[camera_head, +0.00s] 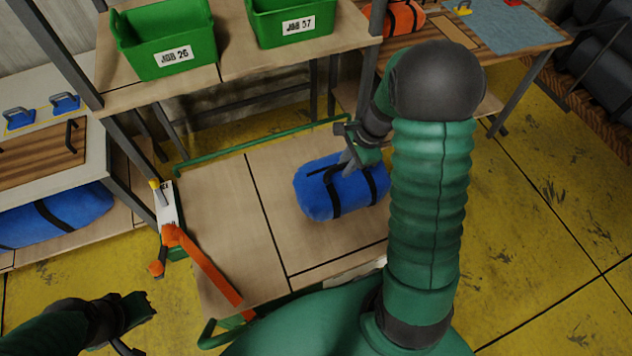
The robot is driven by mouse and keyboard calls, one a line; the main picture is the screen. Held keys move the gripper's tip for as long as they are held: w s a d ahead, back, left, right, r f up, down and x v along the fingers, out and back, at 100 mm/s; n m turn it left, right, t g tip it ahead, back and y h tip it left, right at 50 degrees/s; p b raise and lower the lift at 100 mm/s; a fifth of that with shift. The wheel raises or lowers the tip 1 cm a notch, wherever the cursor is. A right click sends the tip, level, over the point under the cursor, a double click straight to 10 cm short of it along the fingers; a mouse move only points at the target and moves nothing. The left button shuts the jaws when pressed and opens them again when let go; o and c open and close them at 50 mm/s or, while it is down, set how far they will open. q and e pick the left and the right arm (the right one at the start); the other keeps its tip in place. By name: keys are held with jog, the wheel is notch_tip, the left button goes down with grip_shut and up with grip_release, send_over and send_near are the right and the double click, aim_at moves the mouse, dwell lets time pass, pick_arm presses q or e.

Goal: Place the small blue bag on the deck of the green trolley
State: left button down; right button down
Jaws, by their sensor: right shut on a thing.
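The small blue bag (318,196), a rolled bag with black straps, is over the right part of the green trolley's wooden deck (222,207). I cannot tell whether it touches the deck or hangs just above it. My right gripper (351,164) is shut on the bag at its top, and my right arm hides the space to the right of the bag. My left gripper (140,326) is at the lower left, in front of the trolley, empty, with its fingers apart.
Green crates (166,40) stand on a shelf behind the trolley. A larger blue bag (58,217) lies on a low shelf at left. An orange bar (208,266) crosses the deck's left edge. A workbench (480,50) stands at back right. The deck's left part is clear.

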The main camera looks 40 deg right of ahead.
jog(key=shift+a+r, duration=0.15)
jog(key=shift+a, duration=0.3)
jog(key=w+a+f, duration=0.2)
jog(key=a, duration=0.5)
jog(key=w+a+f+p, duration=0.1)
jog(key=w+a+f, duration=0.1)
jog(key=a, duration=0.5)
jog(key=shift+a+f, duration=0.15)
jog(key=shift+f, duration=0.35)
jog(key=c, duration=1.4)
grip_release()
jog(key=shift+o, duration=0.2)
jog(key=shift+r, duration=0.1)
